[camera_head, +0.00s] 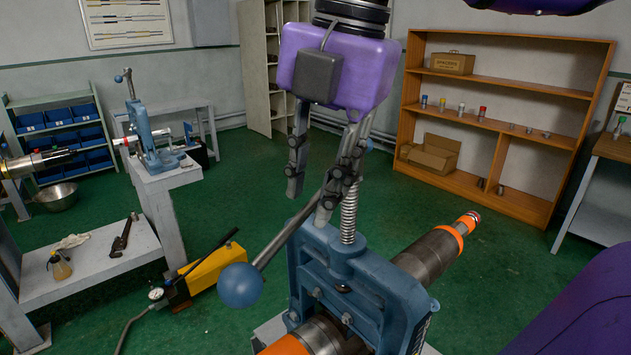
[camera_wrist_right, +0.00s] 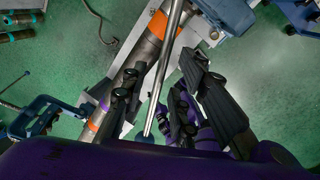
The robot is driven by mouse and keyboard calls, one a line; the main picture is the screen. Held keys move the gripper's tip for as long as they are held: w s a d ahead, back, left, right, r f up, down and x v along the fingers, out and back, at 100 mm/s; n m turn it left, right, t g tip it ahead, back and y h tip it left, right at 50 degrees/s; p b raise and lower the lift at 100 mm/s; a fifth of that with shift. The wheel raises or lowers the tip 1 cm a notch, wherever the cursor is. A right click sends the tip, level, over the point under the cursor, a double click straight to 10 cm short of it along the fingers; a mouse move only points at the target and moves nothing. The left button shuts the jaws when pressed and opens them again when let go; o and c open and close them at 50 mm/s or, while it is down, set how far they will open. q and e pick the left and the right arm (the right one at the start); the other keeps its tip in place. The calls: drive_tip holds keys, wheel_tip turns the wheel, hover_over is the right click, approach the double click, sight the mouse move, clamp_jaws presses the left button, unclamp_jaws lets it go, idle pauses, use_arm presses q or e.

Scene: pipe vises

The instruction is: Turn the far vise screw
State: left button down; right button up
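My right gripper (camera_head: 322,190) points down at the screw head, fingers apart. In the right wrist view the bar (camera_wrist_right: 167,65) passes between the open fingers (camera_wrist_right: 170,95), with space on the right. I cannot tell whether the left finger touches it. Another blue vise (camera_head: 150,140) stands farther away at left. My left gripper is not in view.
A yellow hand pump (camera_head: 203,268) lies on the floor left of the near vise. A wooden shelf (camera_head: 490,185) stands at the back right. Green floor is free between them.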

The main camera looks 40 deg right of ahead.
drive_tip(key=shift+a+f, duration=0.1)
drive_tip(key=shift+f, duration=0.05)
drive_tip(key=shift+c, duration=0.4)
clamp_jaws()
